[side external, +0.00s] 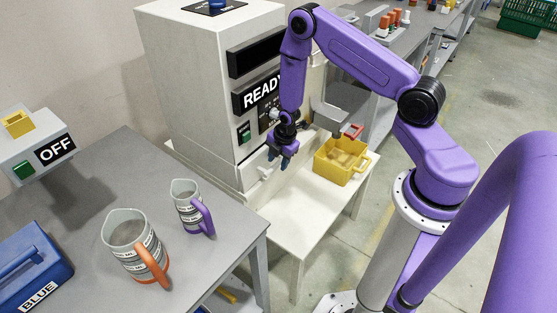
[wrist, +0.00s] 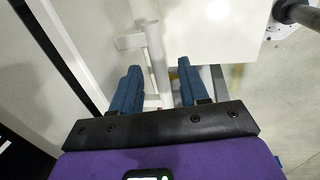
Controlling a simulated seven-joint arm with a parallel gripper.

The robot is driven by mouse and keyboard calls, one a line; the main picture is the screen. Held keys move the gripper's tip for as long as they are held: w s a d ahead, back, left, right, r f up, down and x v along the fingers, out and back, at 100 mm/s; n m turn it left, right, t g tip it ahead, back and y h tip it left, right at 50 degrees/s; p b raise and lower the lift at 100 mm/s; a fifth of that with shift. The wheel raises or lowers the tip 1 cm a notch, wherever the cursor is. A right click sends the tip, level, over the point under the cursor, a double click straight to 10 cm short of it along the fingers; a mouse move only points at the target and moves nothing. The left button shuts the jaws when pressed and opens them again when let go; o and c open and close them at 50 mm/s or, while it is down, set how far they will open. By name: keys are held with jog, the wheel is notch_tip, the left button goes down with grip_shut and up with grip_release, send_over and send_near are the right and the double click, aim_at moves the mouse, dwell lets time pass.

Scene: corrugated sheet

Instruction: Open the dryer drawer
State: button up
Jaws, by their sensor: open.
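The white dryer (side external: 190,80) stands against the wall with a READY sign on its front. Its drawer handle (side external: 266,173), a pale bar low on the front, is just below and left of my gripper (side external: 281,158). The drawer looks closed in the side view. In the wrist view my gripper (wrist: 159,68) is open, with two blue fingers and nothing held. The white handle bar (wrist: 155,45) runs between the fingers in that view, with space on both sides. I cannot tell the depth between fingertips and bar.
A white low table (side external: 290,218) with a yellow bin (side external: 340,162) stands right of the dryer. A grey table (side external: 90,200) at left holds an orange-handled jug (side external: 133,245), a purple-handled jug (side external: 190,207) and a blue box (side external: 35,270).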

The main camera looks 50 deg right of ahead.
jog(key=shift+f, duration=0.15)
grip_shut()
jog(key=s, duration=2.3)
grip_release()
jog(key=shift+w, duration=0.1)
